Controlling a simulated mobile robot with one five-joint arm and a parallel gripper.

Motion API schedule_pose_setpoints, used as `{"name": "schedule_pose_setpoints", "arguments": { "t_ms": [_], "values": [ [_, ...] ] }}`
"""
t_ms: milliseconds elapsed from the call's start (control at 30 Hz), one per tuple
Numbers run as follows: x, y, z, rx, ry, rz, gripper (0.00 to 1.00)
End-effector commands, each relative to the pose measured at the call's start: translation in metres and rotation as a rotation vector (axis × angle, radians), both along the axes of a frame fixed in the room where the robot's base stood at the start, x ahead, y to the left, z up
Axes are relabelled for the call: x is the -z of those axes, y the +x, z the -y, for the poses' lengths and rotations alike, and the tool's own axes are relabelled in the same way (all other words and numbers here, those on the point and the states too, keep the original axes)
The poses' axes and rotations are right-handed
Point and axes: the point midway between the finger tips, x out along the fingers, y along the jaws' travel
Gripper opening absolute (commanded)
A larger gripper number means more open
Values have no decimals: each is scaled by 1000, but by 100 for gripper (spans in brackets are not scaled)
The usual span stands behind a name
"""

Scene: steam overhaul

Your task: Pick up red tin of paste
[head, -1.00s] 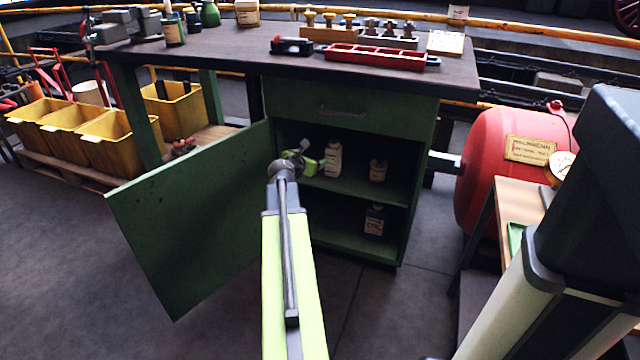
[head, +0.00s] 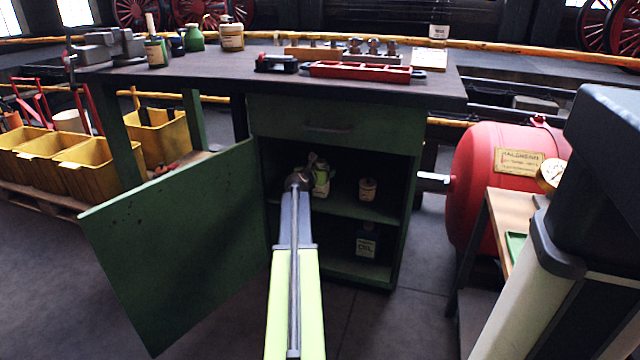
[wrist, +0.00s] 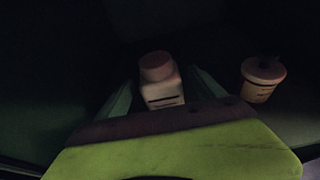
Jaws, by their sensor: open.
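No tin that is clearly red shows. A small round tin or jar (head: 368,189) with a pale label stands on the cabinet's upper shelf; it also shows at the right in the wrist view (wrist: 262,80), upright. A pale bottle with a reddish-brown cap (wrist: 160,82) stands left of it. My gripper (head: 320,180) is inside the cabinet at the upper shelf, left of the small tin. In the wrist view its open fingers point toward the bottle, which shows between them.
The green cabinet door (head: 175,240) stands open at the left. The bench top (head: 200,68) above carries a red tray (head: 360,71), tins and bottles. A red tank (head: 500,180) is at the right.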

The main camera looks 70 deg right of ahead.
Motion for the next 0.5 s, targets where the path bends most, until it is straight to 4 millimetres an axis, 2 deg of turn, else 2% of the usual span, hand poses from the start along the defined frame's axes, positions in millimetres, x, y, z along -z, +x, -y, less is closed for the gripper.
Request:
{"name": "schedule_pose_setpoints", "arguments": {
  "t_ms": [167, 400, 500],
  "values": [
    [3, 1, 6, 0, 0, 0, 78],
    [16, 3, 45, 0, 1, 1, 78],
    [17, 3, 50, -1, 0, 0, 78]
  ]
}}
